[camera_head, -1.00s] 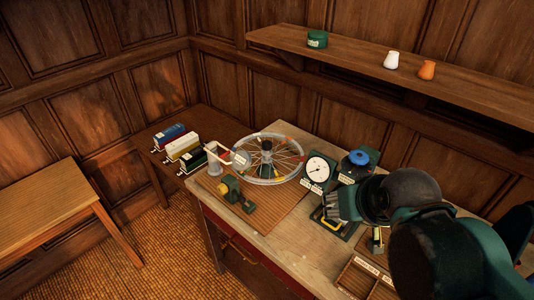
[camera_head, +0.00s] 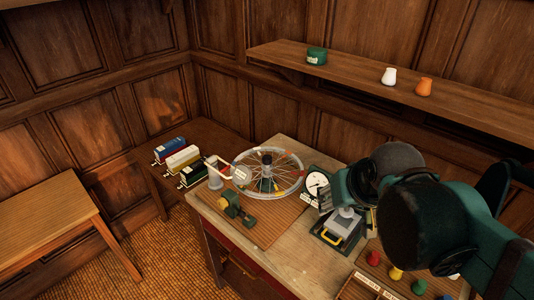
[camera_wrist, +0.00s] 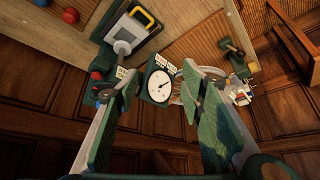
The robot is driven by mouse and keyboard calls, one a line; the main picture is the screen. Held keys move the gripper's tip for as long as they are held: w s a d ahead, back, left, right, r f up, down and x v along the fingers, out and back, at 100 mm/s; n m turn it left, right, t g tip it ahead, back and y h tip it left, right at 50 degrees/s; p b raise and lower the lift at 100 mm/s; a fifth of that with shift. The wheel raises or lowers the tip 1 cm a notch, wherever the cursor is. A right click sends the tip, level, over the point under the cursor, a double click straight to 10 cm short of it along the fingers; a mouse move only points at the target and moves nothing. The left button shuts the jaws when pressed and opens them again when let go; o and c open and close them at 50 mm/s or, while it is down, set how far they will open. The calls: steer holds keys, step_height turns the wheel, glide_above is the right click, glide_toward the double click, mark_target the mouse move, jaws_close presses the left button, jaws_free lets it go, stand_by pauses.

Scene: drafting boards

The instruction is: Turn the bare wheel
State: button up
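The bare wheel (camera_head: 290,192), a pale rim with thin spokes and a dark hub, lies on a wooden board at the back left of the bench in the head view. Small coloured marks show on it. My gripper (camera_head: 335,200) is right of the wheel, by the white dial gauge (camera_head: 316,185), apart from the wheel. In the wrist view my gripper (camera_wrist: 160,108) has its fingers spread with nothing held, and the gauge (camera_wrist: 159,88) shows between them.
A yellow-handled device (camera_head: 340,232) stands below my gripper. Several coloured knobs (camera_head: 396,272) sit at the front right. A wall shelf (camera_head: 360,78) runs behind.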

steer(key=w+a+r+g+p, duration=0.2)
steer(key=w+a+r, duration=0.15)
steer(key=w, duration=0.65)
steer(key=g+p, duration=0.4)
steer(key=p, duration=0.3)
glide_above(267, 156)
steer(key=f, duration=0.4)
steer(key=s+f, duration=0.1)
steer(key=f, duration=0.2)
steer(key=shift+d, duration=0.25)
steer(key=shift+w+a+f, duration=0.25)
steer(key=shift+w+f, duration=0.05)
steer(key=shift+w, duration=0.05)
steer(key=shift+f, duration=0.1)
steer(key=shift+f, duration=3.8)
